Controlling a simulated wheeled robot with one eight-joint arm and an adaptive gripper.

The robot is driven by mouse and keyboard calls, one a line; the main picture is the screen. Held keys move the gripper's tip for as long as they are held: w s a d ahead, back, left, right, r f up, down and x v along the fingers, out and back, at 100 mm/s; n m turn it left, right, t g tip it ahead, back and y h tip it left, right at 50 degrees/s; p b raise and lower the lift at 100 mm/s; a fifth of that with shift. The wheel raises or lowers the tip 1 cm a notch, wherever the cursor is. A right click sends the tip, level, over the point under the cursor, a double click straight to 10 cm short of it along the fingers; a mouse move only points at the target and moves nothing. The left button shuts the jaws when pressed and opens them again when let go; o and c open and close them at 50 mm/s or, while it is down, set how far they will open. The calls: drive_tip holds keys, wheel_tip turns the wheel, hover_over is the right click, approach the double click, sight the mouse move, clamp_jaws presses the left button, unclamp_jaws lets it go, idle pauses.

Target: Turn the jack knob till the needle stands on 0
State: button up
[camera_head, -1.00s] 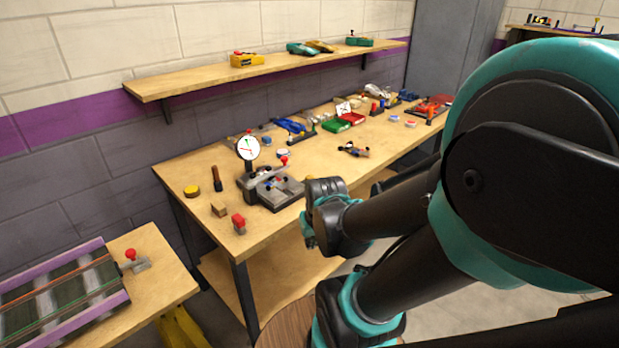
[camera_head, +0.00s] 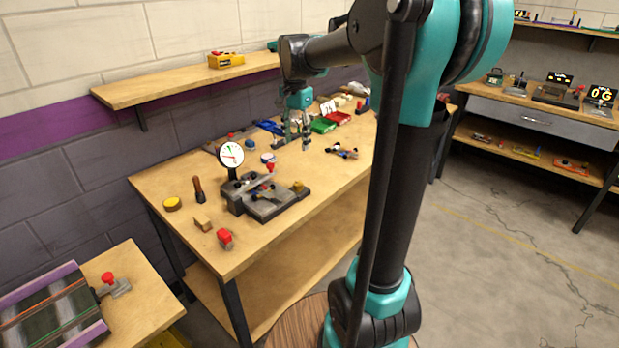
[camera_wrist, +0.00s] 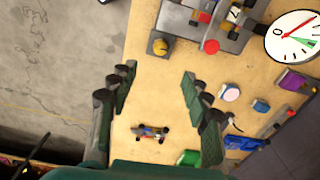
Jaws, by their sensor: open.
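The tuning fixture (camera_head: 262,205) is a grey metal stand on the bench with a toy car on it. A round white dial (camera_head: 231,154) stands at its back left; it also shows in the wrist view (camera_wrist: 292,35). Its red needle points away from the green mark; the numbers are too small to read. A yellow knob (camera_head: 298,187) sits at the fixture's right end, likely the jack knob; in the wrist view the yellow knob (camera_wrist: 160,46) lies ahead of the fingertips. My gripper (camera_head: 296,142) is open and empty above the bench, beyond the fixture; its fingers (camera_wrist: 158,80) are spread apart.
A small toy car (camera_head: 341,152) lies on the bench to the right. Green and red trays (camera_head: 322,125) and other parts stand farther back. A shelf (camera_head: 180,83) runs along the wall. The bench's front right is clear.

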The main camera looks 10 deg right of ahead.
sight(298, 183)
drive_tip(key=shift+m, duration=0.4)
drive_tip(key=f, duration=1.1)
drive_tip(key=w+f, duration=0.1)
drive_tip(key=f, duration=0.4)
drive_tip(key=shift+d+f, duration=0.15)
clamp_jaws()
